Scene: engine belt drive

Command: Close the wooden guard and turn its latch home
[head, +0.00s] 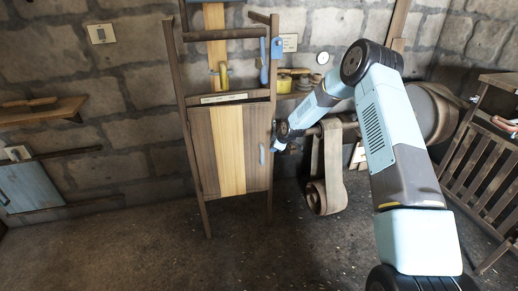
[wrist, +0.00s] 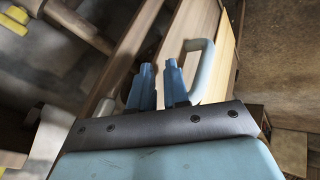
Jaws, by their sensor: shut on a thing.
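The wooden guard (head: 203,150) is a brown panel with a pale yellow centre stripe. It sits low between two upright posts, and the space above it is open. A grey-blue loop handle (head: 262,154) is at its right edge; it also shows in the wrist view (wrist: 207,62). My gripper (head: 277,146) is at the handle by the right post. A blue piece (head: 277,48), perhaps the latch, is high on the right post.
A belt (head: 333,165) on rollers is right of the guard, behind my arm. A wooden slatted rack (head: 485,165) stands at the far right. A shelf (head: 40,112) and a blue panel (head: 30,186) are at the left. The floor in front is clear.

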